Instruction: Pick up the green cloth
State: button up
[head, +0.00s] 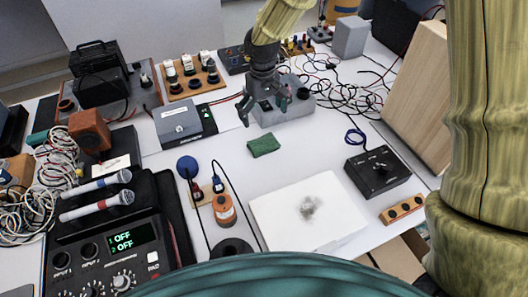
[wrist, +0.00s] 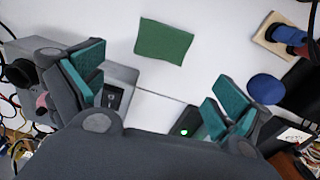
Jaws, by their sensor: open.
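The green cloth (head: 263,145) lies flat on the white table in the middle of the head view. In the wrist view the cloth (wrist: 164,41) is at the top, beyond the fingertips and apart from them. My gripper (head: 265,109) hangs above the table, farther back than the cloth, over a grey box. In the wrist view my gripper (wrist: 155,85) has its teal-padded fingers spread wide, with nothing between them.
A grey box (head: 284,108) stands behind the cloth, and another grey box (head: 178,121) stands to its left. The table around the cloth is clear.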

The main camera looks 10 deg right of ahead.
send_over(263, 142)
jog(key=shift+w+d+f, duration=0.1)
jog(key=shift+w+f, duration=0.1)
jog(key=shift+f, duration=1.3)
jog(key=shift+w+d+f, duration=0.1)
jog(key=shift+w+f, duration=0.05)
jog(key=shift+f, duration=1.3)
jog(key=f, duration=0.2)
jog(key=f+p, duration=0.1)
jog(key=f, duration=0.1)
jog(key=shift+s+a, duration=0.1)
jog(key=shift+s, duration=0.3)
jog(key=shift+f, duration=0.6)
jog(key=c, duration=0.7)
jog(key=shift+r, duration=0.1)
notch_tip(263, 142, up, 10)
jog(key=shift+f+b, duration=0.1)
jog(key=shift+b, duration=0.2)
jog(key=shift+o, duration=0.4)
jog(key=shift+c, duration=0.3)
